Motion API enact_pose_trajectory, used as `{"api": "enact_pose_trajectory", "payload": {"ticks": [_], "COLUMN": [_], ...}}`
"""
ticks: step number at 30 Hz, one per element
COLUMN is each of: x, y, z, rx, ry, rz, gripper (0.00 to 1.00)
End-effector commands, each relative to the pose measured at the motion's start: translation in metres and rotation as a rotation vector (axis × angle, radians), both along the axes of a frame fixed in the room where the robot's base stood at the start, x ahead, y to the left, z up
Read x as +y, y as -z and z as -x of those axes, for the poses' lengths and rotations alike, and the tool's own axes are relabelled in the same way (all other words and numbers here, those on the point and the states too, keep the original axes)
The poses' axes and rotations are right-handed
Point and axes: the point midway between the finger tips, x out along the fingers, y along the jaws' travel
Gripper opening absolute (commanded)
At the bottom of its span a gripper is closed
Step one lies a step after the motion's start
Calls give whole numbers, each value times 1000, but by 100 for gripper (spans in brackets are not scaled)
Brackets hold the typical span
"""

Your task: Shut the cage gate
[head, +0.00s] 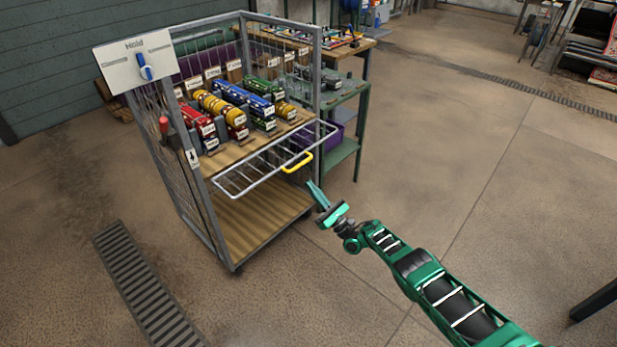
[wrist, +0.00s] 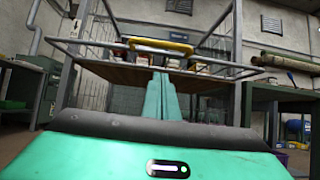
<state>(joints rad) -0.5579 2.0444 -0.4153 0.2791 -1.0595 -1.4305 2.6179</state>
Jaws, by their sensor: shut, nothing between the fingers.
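The cage (head: 217,213) is a grey metal frame with mesh sides and wooden shelves. Its gate (head: 240,181) is a light wire panel at middle-shelf height, jutting out from the cage front and lying nearly flat. A yellow handle (head: 297,162) sits on the gate's outer bar; the handle also shows in the wrist view (wrist: 160,45). My gripper (head: 314,187) is shut and empty, just below and right of the handle in the head view. In the wrist view its closed fingers (wrist: 160,80) point toward the cage, below the handle, with no clear contact.
A sign with a blue knob (head: 135,62) and a red-handled lever (head: 165,128) are on the left side. A green bench (head: 345,150) stands right of the cage.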

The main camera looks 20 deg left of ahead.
Motion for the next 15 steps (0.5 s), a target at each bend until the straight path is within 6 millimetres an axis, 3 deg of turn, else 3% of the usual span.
{"api": "enact_pose_trajectory", "payload": {"ticks": [5,15], "x": [17,22], "y": [-13,-38], "z": [-7,-10], "rx": [-2,3], "ry": [1,1], "rz": [-2,-2], "gripper": [0,0]}}
